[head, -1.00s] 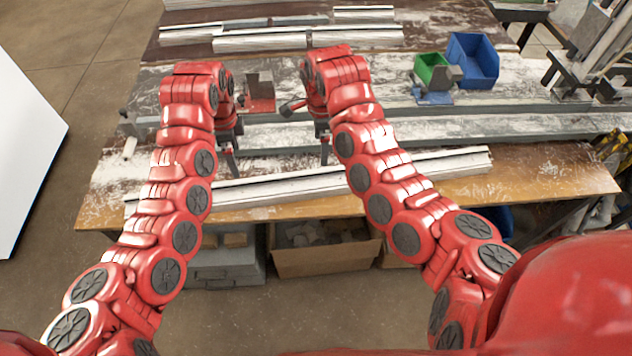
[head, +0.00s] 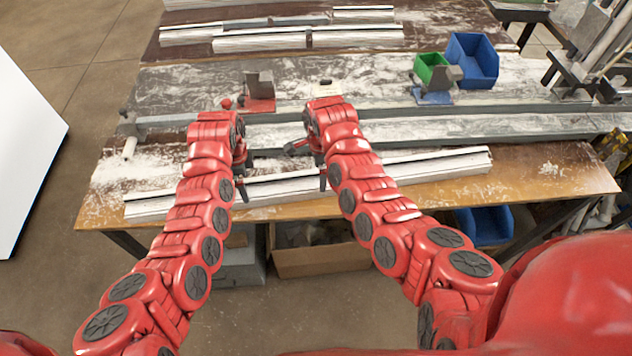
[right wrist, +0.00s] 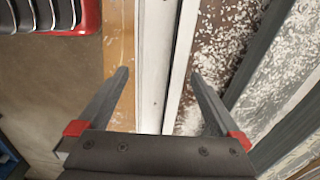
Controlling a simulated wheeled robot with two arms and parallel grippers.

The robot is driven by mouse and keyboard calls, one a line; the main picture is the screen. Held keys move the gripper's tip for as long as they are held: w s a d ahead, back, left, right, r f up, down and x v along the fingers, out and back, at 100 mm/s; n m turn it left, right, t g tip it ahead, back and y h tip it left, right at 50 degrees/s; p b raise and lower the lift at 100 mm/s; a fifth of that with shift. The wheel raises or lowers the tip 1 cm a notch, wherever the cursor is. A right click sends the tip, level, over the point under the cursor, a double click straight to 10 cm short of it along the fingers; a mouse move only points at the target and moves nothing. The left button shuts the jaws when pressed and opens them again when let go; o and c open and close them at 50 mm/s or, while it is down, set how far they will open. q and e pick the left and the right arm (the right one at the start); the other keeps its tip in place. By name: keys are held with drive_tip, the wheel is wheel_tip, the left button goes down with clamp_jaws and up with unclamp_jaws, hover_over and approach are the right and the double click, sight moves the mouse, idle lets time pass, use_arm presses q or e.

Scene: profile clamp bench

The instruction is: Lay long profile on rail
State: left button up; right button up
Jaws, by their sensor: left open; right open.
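The long profile (head: 420,170) is a pale, ridged bar lying along the bench's front edge. It also shows in the right wrist view (right wrist: 151,60), running between the open fingers. The rail (head: 500,126) is a long grey strip across the bench behind the profile. My left gripper (head: 243,192) is open over the left part of the profile. My right gripper (head: 322,182) is open near its middle, and it also shows in the right wrist view (right wrist: 158,74). Whether the fingers touch the profile I cannot tell. My forearms hide parts of it.
A red-based clamp block (head: 259,92) stands behind the rail. A green bin (head: 431,68) and a blue bin (head: 473,60) stand at the back right. Shorter profiles (head: 357,38) lie at the back. A cardboard box (head: 320,262) is under the bench.

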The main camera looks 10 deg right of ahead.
sight(316, 183)
use_arm(q)
wheel_tip(316, 183, down, 4)
drive_tip(key=shift+r, duration=0.25)
use_arm(e)
wheel_tip(316, 183, down, 3)
drive_tip(key=shift+f, duration=0.2)
use_arm(q)
drive_tip(key=shift+f, duration=0.6)
use_arm(e)
drive_tip(key=shift+f, duration=0.65)
use_arm(q)
clamp_jaws()
use_arm(e)
clamp_jaws()
